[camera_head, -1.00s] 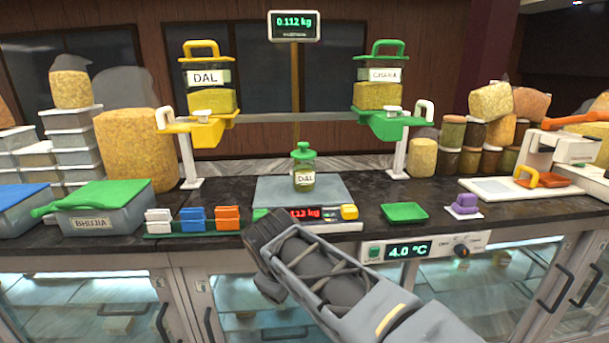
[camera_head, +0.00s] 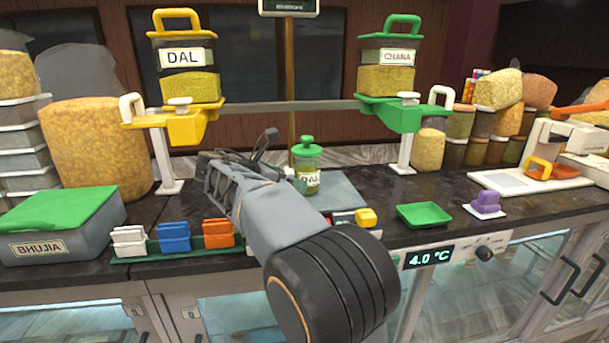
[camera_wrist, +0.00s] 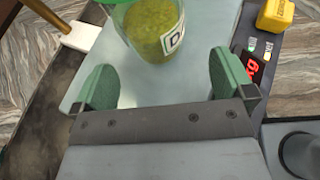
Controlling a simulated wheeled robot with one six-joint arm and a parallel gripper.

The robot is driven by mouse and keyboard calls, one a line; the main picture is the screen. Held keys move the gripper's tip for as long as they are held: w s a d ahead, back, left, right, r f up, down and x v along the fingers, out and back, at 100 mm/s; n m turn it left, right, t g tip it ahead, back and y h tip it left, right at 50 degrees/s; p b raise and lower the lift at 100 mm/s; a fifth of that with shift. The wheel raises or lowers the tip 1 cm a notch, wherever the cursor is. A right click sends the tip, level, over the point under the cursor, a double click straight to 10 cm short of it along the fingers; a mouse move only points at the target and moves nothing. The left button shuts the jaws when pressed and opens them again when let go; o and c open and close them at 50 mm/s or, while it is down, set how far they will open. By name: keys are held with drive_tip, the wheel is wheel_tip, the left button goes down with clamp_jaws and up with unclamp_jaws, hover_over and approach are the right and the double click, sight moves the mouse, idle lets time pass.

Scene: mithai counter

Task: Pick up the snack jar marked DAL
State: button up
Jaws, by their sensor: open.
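The small DAL jar (camera_head: 308,182) has a green lid and a white label. It stands upright on the grey scale plate (camera_head: 343,190) at the middle of the counter. My gripper (camera_head: 276,155) is to the left of the jar and partly hidden by my own arm. In the wrist view, the jar (camera_wrist: 155,32) lies ahead of the green finger pads and is cut off by the top edge. My gripper (camera_wrist: 166,82) is open and empty there, with a gap between its pads and the jar.
A larger DAL dispenser (camera_head: 188,87) stands on a yellow stand at left, and a CHANA dispenser (camera_head: 385,80) on a green stand at right. A green tray (camera_head: 424,214) and purple block (camera_head: 486,203) sit right of the scale. Coloured card holders (camera_head: 175,240) stand at front left.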

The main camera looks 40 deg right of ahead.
drive_tip(key=shift+w+p+x, duration=0.2)
drive_tip(key=shift+p+x, duration=0.2)
drive_tip(key=shift+x, duration=1.35)
drive_tip(key=shift+w+p+x, duration=0.2)
drive_tip(key=shift+p+x, duration=0.2)
drive_tip(key=shift+x, duration=1.35)
drive_tip(key=shift+f, duration=0.1)
drive_tip(key=c, duration=1.3)
